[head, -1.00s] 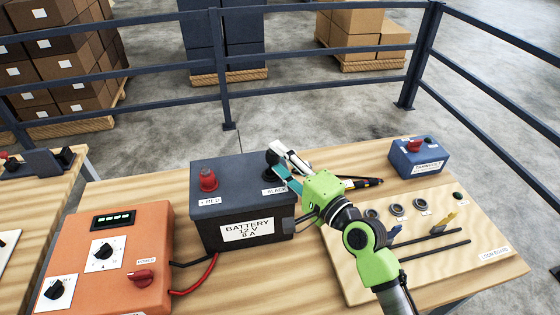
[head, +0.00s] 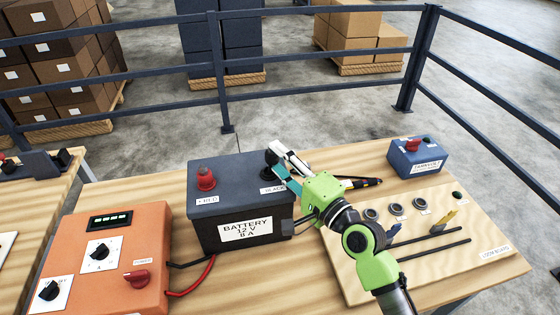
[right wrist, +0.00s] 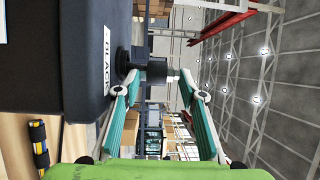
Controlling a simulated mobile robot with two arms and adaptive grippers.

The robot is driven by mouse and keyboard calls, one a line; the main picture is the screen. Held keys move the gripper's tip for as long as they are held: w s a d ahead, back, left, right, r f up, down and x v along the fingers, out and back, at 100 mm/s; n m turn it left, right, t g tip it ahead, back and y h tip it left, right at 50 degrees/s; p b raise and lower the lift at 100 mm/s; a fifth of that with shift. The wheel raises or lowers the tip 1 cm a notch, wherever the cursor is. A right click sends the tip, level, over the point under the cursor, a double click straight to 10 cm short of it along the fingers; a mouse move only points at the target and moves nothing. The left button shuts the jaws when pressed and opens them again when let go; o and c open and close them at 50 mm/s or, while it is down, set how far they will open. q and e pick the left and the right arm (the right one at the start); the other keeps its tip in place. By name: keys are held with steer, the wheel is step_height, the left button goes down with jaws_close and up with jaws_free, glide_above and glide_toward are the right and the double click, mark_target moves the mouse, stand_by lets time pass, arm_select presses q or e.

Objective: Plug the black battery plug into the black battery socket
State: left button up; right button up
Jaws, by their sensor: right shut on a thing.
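The dark battery box (head: 240,207) stands on the table, with a BLACK label (head: 272,189) on its top. My right gripper (head: 277,164) is at the box's back right top corner, shut on the black battery plug (head: 270,156). In the right wrist view the plug (right wrist: 153,70) is between the fingertips and lines up with the black battery socket (right wrist: 122,61) on the box. The two dark parts appear to meet; I cannot tell how deep the plug sits. My left gripper is not in view.
A red plug (head: 205,178) stands on the box's left side. An orange power unit (head: 118,262) is at the left, with cables to the box. A board (head: 470,258) with rings and rods and a blue box (head: 418,160) are at the right. A railing runs behind.

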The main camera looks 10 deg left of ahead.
mark_target(278, 179)
steer(key=shift+g, duration=0.5)
steer(key=f, duration=0.2)
steer(key=s+f, duration=0.1)
steer(key=f, duration=0.1)
steer(key=shift+a, duration=0.2)
steer(key=shift+r, duration=0.1)
steer(key=shift+w+a+r+p, duration=0.1)
steer(key=shift+w+r+p, duration=0.1)
steer(key=shift+r+p, duration=0.85)
steer(key=shift+w+r+p, duration=0.2)
steer(key=shift+r+p, duration=0.75)
steer(key=shift+r, duration=0.15)
steer(key=shift+s+a+r+p, duration=0.15)
steer(key=shift+a+r+p, duration=0.2)
steer(key=shift+r, duration=0.25)
steer(key=shift+w+d, duration=0.2)
steer(key=shift+d, duration=0.15)
